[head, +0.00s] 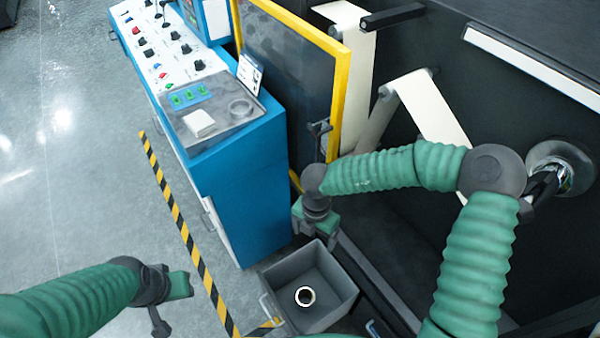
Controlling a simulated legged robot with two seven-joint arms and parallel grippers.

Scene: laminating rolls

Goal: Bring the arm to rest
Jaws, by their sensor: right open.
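My right arm comes up from the bottom right, bends at a dark elbow and reaches left. Its gripper (316,232) points down, open, just above and behind the far edge of a grey bin (341,280). I see nothing held in it, though its fingertips are partly hidden. My left gripper (168,302) is at the lower left, over the grey floor, left of the striped tape. I cannot tell how far its fingers are apart. A small ring-shaped core (305,296) with a pale rim lies in the bin, apart from both grippers.
A blue control cabinet (238,190) with knobs and a clear tray stands behind the bin. A yellow-framed guard (342,100) and a dark machine with pale web (425,105) fill the right. A chrome spindle (566,176) is beside my right elbow. Floor is clear at left.

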